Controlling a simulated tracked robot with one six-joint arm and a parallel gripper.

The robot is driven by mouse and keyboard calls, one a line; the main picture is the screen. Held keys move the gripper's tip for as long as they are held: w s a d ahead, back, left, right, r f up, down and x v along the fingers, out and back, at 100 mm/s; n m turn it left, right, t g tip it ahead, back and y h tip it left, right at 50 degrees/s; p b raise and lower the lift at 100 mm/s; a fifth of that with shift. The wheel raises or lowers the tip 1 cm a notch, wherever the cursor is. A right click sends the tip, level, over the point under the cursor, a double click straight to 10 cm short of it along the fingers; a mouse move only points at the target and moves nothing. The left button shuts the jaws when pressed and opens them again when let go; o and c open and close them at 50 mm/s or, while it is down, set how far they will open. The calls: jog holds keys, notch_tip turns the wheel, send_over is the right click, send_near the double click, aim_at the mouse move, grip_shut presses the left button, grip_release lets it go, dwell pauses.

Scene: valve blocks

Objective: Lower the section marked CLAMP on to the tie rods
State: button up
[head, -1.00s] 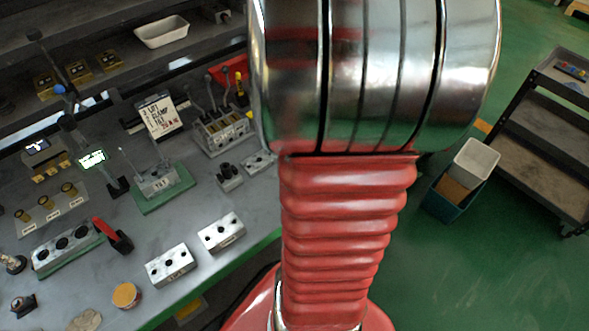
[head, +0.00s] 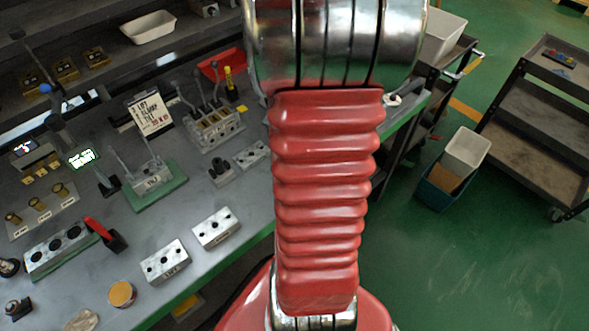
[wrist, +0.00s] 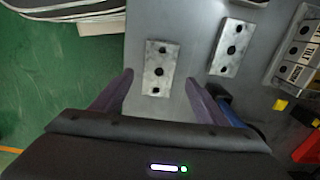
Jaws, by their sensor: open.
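In the wrist view my gripper (wrist: 160,80) is open, its dark fingers spread to the left and right of a pale metal block (wrist: 161,58) with three holes. I cannot tell how far above the block the fingers are, and no marking shows on it. In the head view, two thin rods rise from a grey block (head: 149,178) on a green plate (head: 160,197). Two loose pale blocks, one nearer the front (head: 166,261) and one beside it (head: 215,228), lie on the bench; their markings are unreadable. My gripper is outside the head view.
A bank of sections with levers (head: 214,128) stands near a sign (head: 150,113); it also shows in the wrist view (wrist: 299,48). A holed plate (wrist: 232,47) lies between it and the block. Green floor lies past the bench edge.

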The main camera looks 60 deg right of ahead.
jog(key=shift+f, duration=2.6)
jog(key=c, duration=1.5)
